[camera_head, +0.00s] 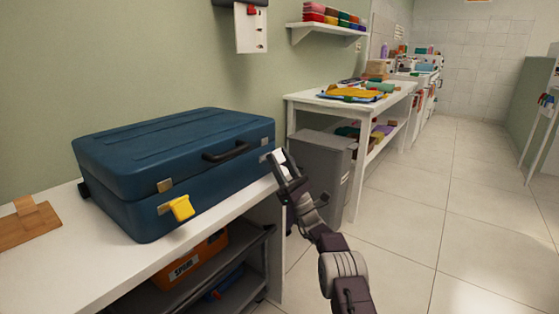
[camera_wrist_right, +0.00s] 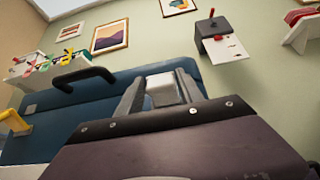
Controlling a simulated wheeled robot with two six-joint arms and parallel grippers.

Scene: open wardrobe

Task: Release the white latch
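The blue suitcase (camera_head: 170,165) lies closed on a white bench top. The white latch (camera_head: 279,155) is at the right end of its front side. In the right wrist view the white latch (camera_wrist_right: 161,89) sits between the two fingers of my right gripper (camera_wrist_right: 160,96). The fingers are apart, with the latch close to both; whether they press on it I cannot tell. In the head view my right gripper (camera_head: 281,167) reaches up to the latch from the lower right. A yellow latch (camera_head: 181,207) sticks out from the suitcase's left front. My left gripper is not in view.
The suitcase's black handle (camera_head: 225,152) is left of the white latch. A grey bin (camera_head: 322,168) stands just behind my right gripper. An orange case (camera_head: 192,262) is on the shelf below. The tiled floor at right is clear.

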